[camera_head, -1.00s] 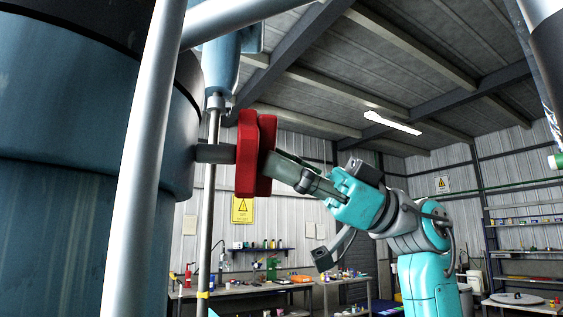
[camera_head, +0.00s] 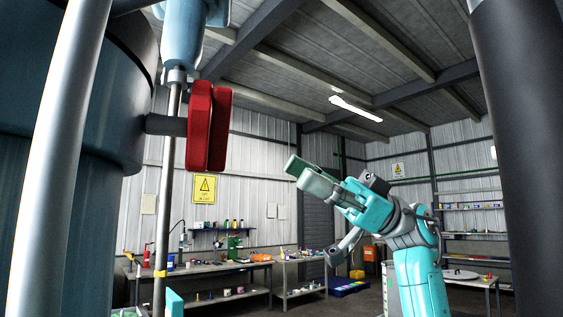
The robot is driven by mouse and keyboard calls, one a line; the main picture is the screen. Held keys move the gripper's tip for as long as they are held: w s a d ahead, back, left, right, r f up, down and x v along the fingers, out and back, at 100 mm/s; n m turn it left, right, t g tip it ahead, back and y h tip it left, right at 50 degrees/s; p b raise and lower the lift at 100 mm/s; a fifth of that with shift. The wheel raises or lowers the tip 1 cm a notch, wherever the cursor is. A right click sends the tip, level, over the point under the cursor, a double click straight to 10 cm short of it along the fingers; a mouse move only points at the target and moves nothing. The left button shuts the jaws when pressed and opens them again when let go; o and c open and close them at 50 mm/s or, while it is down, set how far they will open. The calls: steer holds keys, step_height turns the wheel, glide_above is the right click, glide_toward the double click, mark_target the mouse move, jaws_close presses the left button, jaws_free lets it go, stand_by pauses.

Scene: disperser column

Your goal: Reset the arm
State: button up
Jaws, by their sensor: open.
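My gripper (camera_head: 303,176) is at the end of my teal arm (camera_head: 405,235), right of the picture's middle. Its two grey-green fingers point up and left and are apart, with nothing between them. A red valve handle (camera_head: 208,127) sits on a short dark stem that comes out of the large blue tank (camera_head: 100,140) at the left. A clear gap lies between my fingertips and the red handle. The handle stands upright, seen nearly edge-on.
A silver post (camera_head: 60,150) stands close in front of the tank, and a dark column (camera_head: 528,150) fills the right side. Workbenches (camera_head: 200,268) with tools line the back wall. A thin vertical pipe (camera_head: 168,190) runs below the blue actuator. The air around my arm looks clear.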

steer(key=shift+w+d+f, duration=0.2)
steer(key=shift+d, duration=0.3)
